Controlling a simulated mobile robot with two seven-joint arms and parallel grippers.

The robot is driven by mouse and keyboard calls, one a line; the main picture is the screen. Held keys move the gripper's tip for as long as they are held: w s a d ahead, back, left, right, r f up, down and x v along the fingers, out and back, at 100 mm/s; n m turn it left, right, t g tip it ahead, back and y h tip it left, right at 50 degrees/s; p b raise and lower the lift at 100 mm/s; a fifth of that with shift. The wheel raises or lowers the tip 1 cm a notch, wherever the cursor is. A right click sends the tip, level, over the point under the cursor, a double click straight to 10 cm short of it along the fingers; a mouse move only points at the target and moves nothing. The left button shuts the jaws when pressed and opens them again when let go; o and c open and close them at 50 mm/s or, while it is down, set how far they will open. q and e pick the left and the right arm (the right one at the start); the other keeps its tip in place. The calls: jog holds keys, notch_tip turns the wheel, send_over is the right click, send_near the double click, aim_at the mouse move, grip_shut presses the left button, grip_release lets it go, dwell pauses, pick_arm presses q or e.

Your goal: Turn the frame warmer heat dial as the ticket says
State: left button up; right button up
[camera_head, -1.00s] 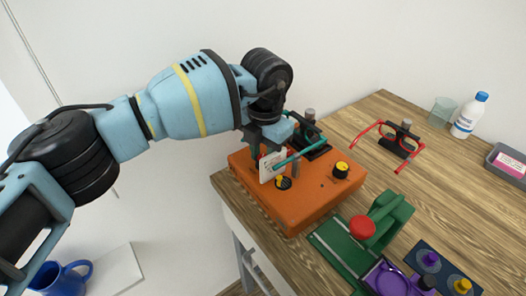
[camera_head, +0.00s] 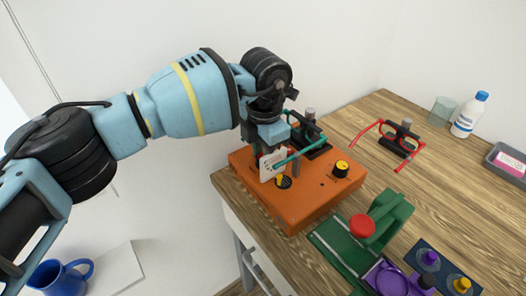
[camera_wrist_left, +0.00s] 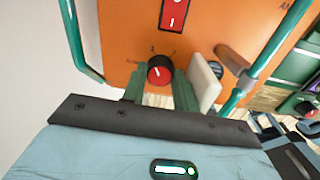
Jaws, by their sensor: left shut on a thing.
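The orange frame warmer (camera_head: 297,207) sits at the table's near left corner. In the left wrist view its red heat dial (camera_wrist_left: 159,72) has a pale pointer line and small marks around it. My left gripper (camera_wrist_left: 160,88) is shut on this dial, with one green finger on each side. In the head view the left gripper (camera_head: 264,152) reaches down over the warmer's back left part and hides the dial. A white card (camera_head: 272,166), perhaps the ticket, stands upright just right of the gripper; its print is too small to read. My right gripper is in neither view.

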pick_arm(q)
jog(key=o, duration=1)
jog(key=shift+s+r, duration=0.1)
jog(key=shift+r, duration=3.85)
jog(key=shift+f, duration=0.1)
